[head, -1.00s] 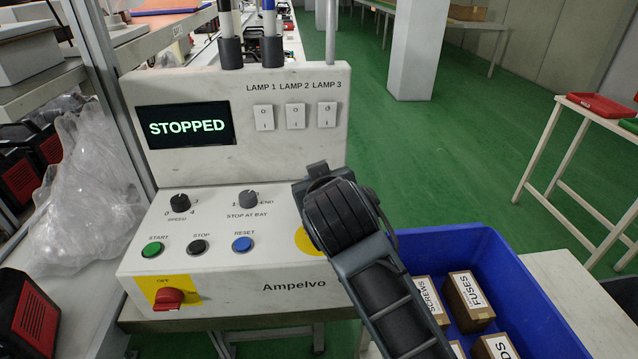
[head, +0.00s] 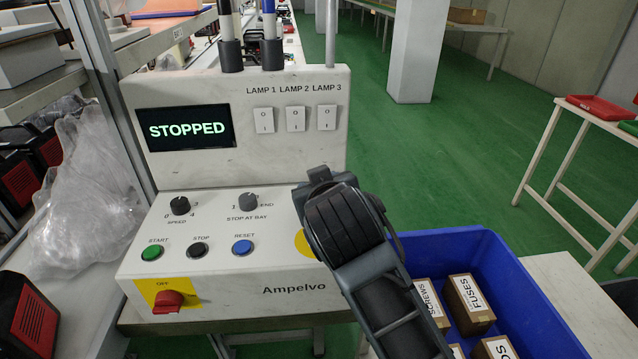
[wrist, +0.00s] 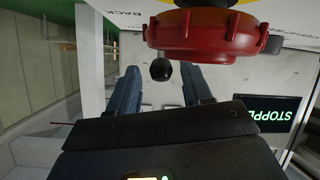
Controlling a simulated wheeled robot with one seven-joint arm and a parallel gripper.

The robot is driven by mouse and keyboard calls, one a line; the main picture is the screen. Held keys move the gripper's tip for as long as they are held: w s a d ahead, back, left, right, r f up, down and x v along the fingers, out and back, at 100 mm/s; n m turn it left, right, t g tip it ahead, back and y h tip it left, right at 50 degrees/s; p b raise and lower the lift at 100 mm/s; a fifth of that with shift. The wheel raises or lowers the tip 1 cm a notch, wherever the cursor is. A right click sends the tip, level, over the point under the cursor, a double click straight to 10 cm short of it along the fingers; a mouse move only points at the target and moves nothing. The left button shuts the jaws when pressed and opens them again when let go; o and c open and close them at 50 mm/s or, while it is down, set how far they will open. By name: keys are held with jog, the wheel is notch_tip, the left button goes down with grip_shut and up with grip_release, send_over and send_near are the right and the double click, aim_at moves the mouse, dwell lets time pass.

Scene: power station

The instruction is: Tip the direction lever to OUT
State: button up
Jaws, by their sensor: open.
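The direction lever shows in the wrist view as a black ball knob (wrist: 161,70); its shaft and lean cannot be made out. A "BACK" label is partly in sight near it, and no OUT label shows. My gripper (wrist: 160,84) is open, with one dark blue finger on each side of the knob in the picture. I cannot tell whether the fingers touch it. In the head view my wrist and arm cover the lever and the fingers. The control box (head: 240,289) reads "STOPPED" on its display (head: 187,129).
A large red button (wrist: 205,32) on a yellow base sits close by the knob and fingers. Several knobs, push buttons and lamp switches lie left of my arm. A blue crate (head: 545,300) with labelled cartons stands at the right. A red OFF switch (head: 168,301) is at front left.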

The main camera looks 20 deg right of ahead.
jog(key=v, duration=0.5)
jog(key=shift+s+r, duration=0.15)
jog(key=shift+s, duration=0.2)
jog(key=shift+a, duration=0.1)
